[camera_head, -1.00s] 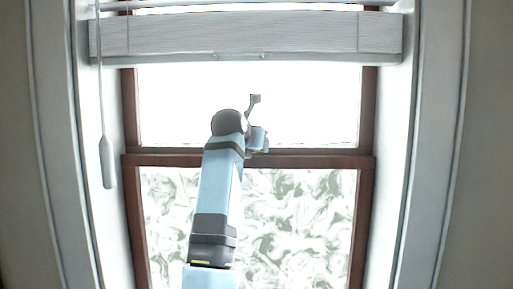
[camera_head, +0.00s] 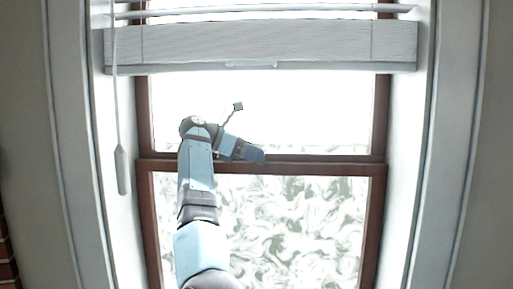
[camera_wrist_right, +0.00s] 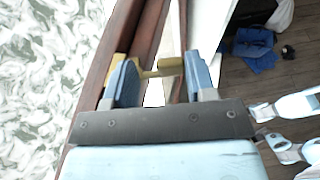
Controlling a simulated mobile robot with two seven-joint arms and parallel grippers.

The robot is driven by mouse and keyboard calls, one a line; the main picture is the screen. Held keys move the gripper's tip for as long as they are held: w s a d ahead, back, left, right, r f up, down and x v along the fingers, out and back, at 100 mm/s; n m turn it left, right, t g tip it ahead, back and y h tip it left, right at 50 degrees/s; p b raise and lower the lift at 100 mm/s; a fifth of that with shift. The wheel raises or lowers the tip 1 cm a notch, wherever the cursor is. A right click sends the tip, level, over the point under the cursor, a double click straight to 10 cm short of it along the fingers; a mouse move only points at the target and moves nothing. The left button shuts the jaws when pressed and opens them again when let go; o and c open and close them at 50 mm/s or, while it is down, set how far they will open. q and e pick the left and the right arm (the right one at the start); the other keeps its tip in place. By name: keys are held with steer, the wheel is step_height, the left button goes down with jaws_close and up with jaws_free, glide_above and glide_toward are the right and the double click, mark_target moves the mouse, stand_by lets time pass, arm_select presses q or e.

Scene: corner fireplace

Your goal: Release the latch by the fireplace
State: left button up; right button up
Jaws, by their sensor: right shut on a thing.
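The latch (camera_wrist_right: 168,64) is a small brass-coloured piece on the window's brown wooden meeting rail (camera_head: 320,168). In the right wrist view it lies between the blue fingers of my right gripper (camera_wrist_right: 160,78), which is shut on it. In the head view my right gripper (camera_head: 256,155) points right, at the middle rail of the window, left of its centre. The latch cannot be made out there, hidden by the gripper or too small. My left gripper is not in view.
A white blind (camera_head: 265,48) hangs across the window top, and its wand (camera_head: 122,170) hangs at the left. White frame and walls flank the window. Red brick (camera_head: 8,262) shows at the lower left. Blue and dark items (camera_wrist_right: 254,48) lie on the wooden floor.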

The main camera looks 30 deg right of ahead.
arm_select(q)
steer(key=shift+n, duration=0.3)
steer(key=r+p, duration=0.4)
steer(key=p, duration=0.1)
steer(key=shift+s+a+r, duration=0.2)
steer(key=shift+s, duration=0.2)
arm_select(e)
steer(key=m+g, duration=0.1)
steer(key=m+g+y, duration=0.1)
steer(key=w+m+g+y, duration=0.1)
steer(key=g, duration=0.1)
steer(key=shift+a+m, duration=0.3)
steer(key=shift+a, duration=0.05)
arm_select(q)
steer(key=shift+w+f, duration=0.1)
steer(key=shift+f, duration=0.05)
arm_select(e)
steer(key=o, duration=0.9)
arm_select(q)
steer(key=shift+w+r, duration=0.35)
arm_select(e)
steer(key=shift+o, duration=0.2)
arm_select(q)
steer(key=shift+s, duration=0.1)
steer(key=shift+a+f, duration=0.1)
arm_select(e)
steer(key=shift+r, duration=0.1)
